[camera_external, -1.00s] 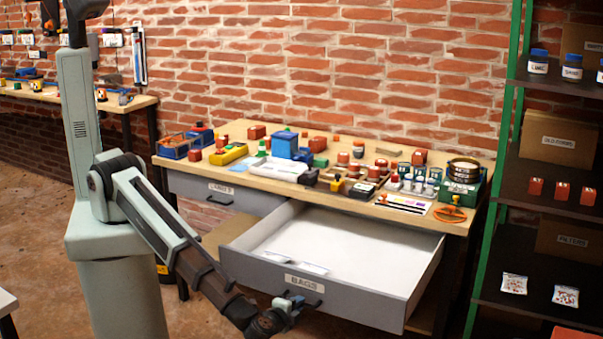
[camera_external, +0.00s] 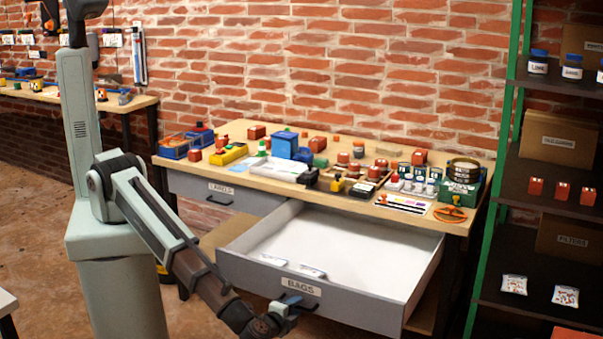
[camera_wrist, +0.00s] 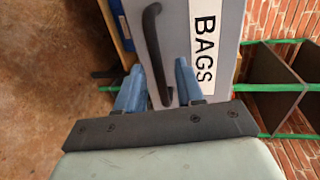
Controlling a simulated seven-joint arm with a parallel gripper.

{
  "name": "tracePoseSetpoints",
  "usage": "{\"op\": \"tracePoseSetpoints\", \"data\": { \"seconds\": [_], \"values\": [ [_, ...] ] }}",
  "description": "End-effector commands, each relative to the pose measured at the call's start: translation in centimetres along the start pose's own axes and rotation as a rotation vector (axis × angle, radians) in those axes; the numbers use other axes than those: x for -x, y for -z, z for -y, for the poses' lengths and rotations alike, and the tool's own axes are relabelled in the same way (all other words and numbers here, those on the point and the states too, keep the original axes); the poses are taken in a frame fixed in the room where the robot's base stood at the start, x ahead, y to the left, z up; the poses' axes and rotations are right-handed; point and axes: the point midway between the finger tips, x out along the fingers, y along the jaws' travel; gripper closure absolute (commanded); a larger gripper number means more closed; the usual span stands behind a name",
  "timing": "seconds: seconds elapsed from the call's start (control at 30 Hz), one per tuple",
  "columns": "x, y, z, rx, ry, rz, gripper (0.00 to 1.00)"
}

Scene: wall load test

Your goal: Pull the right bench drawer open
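The right bench drawer (camera_external: 345,297), grey with a "BAGS" label (camera_external: 301,287), stands pulled far out, its white inside showing. Two small white packets (camera_external: 290,265) lie in it near the front. Its black bar handle (camera_wrist: 154,45) shows in the wrist view beside the label. My gripper (camera_external: 289,308) is at the handle, low at the drawer front. In the wrist view its two blue fingers (camera_wrist: 160,68) are apart, one on each side of the handle's near end, with gaps visible between fingers and bar. I cannot tell how deep the handle sits between them.
The left drawer (camera_external: 225,196), labelled "LABELS", is closed. The bench top (camera_external: 255,192) holds many small boxes, tins and tools. A green-framed shelf (camera_external: 490,190) stands close to the right of the open drawer.

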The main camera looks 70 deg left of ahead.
Motion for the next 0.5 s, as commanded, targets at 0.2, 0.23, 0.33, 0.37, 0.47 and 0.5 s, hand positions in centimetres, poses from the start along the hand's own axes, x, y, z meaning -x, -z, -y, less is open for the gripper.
{"op": "tracePoseSetpoints", "data": {
  "seconds": [0.2, 0.23, 0.33, 0.37, 0.47, 0.5],
  "values": [
    [0.1, 0.0, 0.0, 0.0, 0.0, 0.001, 0.63],
    [0.2, 0.0, 0.0, 0.0, 0.0, 0.001, 0.63],
    [0.9, 0.0, 0.0, 0.0, -0.001, 0.0, 0.63],
    [1.3, 0.0, 0.0, 0.0, -0.001, 0.0, 0.63],
    [2.6, 0.0, 0.0, 0.0, -0.001, -0.002, 0.63],
    [3.3, 0.0, 0.0, -0.001, 0.0, -0.002, 0.63]
  ]
}}
